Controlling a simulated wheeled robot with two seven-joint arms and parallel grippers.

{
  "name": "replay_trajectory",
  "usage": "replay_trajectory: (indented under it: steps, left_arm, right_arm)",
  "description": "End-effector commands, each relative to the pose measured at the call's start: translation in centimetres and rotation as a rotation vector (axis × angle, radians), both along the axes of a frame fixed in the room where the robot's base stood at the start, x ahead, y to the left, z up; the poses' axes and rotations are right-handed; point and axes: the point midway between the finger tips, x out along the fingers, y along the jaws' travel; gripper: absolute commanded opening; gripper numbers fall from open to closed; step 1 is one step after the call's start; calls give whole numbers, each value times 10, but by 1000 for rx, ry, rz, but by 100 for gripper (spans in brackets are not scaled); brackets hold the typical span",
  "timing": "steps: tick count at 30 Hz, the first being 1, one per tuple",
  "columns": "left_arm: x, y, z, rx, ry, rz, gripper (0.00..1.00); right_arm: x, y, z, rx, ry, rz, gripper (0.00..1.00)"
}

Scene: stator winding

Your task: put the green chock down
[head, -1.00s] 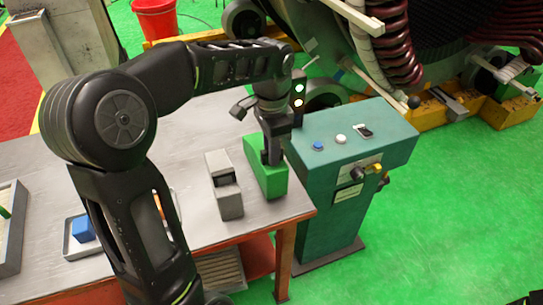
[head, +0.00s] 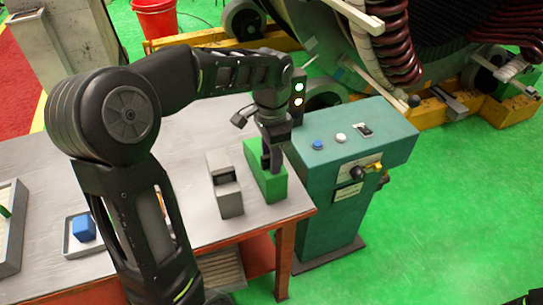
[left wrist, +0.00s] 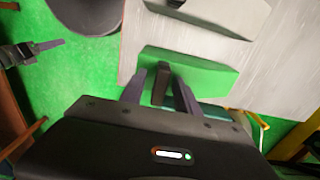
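The green chock (head: 265,182) rests on the table near its right end, beside the grey chock. It also shows in the left wrist view (left wrist: 205,77), with a dark upright handle (left wrist: 161,86) on it. My left gripper (head: 272,165) is over the green chock. In the left wrist view its fingers (left wrist: 159,84) stand on either side of the handle, with a visible gap, so it looks open. What appears to be my right gripper (left wrist: 42,49) is at the left edge of the left wrist view, away from the chock; its opening is unclear.
A grey chock (head: 226,190) stands close left of the green one. The teal control cabinet (head: 345,150) stands just right of the table (head: 190,140). A tray with a blue block (head: 83,228) is at the left. The large machine is behind.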

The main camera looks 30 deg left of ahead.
Motion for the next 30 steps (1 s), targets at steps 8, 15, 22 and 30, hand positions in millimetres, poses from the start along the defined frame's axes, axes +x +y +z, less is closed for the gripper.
replay_trajectory:
  steps: [8, 15, 22, 30]
  left_arm:
    - [1, 0, 12, 1, -4, 0, 38]
    - [2, 0, 53, 2, -6, 0, 38]
    - [0, 0, 108, -1, -1, 0, 38]
    - [0, 0, 124, 0, 0, -1, 38]
  right_arm:
    - [0, 0, 1, 0, 0, 0, 62]
    - [0, 0, -2, 0, 0, 0, 62]
    - [-1, 0, 13, -1, 2, 0, 62]
    - [-4, -2, 27, -7, 12, -3, 62]
